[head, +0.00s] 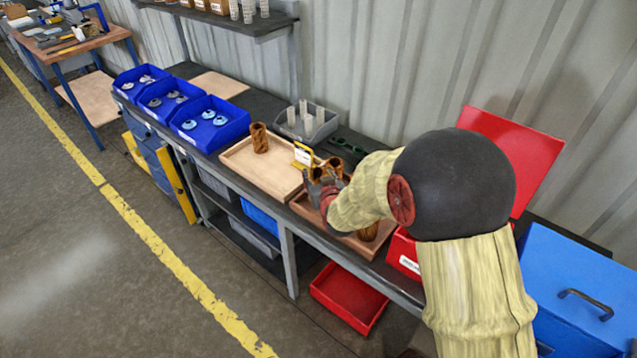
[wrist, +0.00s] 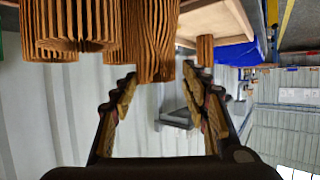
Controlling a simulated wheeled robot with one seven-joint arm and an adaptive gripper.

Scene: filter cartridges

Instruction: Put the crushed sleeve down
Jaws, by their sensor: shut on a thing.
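My gripper (head: 325,185) is over the brown wooden tray (head: 299,207) on the bench. In the wrist view its two fingers (wrist: 160,75) close on a brown pleated sleeve (wrist: 153,40), whose pleats look wavy and uneven. Other brown pleated sleeves (wrist: 72,22) stand close beside it in the wrist view. In the head view brown sleeve tops (head: 335,163) show just behind my gripper, and I cannot tell there which is held. Another sleeve (head: 368,233) is in the brown tray, partly hidden by my arm. Whether the held sleeve touches the tray is hidden.
A paler tray (head: 240,166) to the left holds one upright sleeve (head: 259,137) and has bare room. A yellow-framed card stand (head: 303,154) is close to my gripper. Blue bins (head: 209,124) stand further left. A grey bin (head: 306,124) is behind; an open red box (head: 405,256) is right.

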